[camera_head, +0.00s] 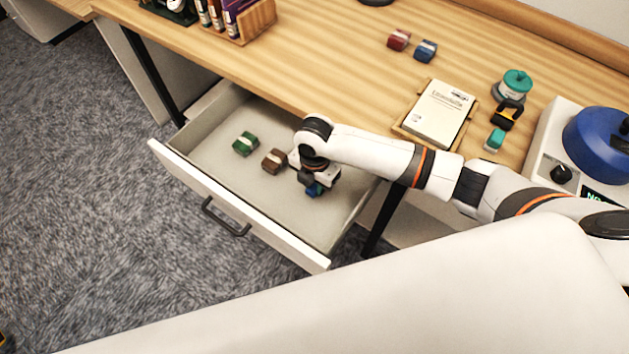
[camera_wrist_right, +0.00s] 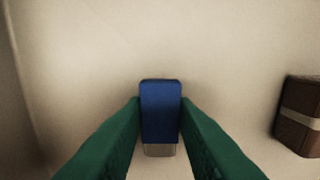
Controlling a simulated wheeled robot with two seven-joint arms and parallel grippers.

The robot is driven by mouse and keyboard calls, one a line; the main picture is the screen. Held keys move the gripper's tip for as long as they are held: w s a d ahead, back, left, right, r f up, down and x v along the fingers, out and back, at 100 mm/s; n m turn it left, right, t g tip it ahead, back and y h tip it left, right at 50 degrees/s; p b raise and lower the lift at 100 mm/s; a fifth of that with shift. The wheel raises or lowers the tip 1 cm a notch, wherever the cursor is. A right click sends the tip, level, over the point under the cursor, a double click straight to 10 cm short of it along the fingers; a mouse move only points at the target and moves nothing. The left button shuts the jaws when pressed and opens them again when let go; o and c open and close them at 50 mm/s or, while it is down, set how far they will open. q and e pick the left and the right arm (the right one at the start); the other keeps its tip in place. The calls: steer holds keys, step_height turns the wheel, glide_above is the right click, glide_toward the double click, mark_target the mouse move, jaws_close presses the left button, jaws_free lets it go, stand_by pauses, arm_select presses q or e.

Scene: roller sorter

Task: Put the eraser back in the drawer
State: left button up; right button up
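The drawer (camera_head: 238,208) under the desk is pulled open. My right gripper (camera_head: 315,188) reaches down into its right part. In the right wrist view, its two green fingers (camera_wrist_right: 160,125) close on both sides of a blue eraser (camera_wrist_right: 160,108) with a pale lower end. The blue eraser also shows below the gripper in the head view (camera_head: 314,190), partly hidden. It is low over the drawer floor; I cannot tell whether it touches. A green eraser (camera_head: 246,143) and a brown eraser (camera_head: 274,160) lie in the drawer to the left.
On the desk (camera_head: 330,65) lie a red block (camera_head: 398,40) and another blue block (camera_head: 425,50). A boxed book (camera_head: 440,112), a teal-topped object (camera_head: 516,84) and a blue-topped device (camera_head: 597,142) stand to the right. The drawer's front left floor is clear.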

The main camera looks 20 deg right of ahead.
mark_target(315, 186)
steer(key=o, duration=0.3)
step_height(315, 186, up, 12)
steer(key=shift+r, duration=0.2)
stand_by(0.4)
stand_by(0.4)
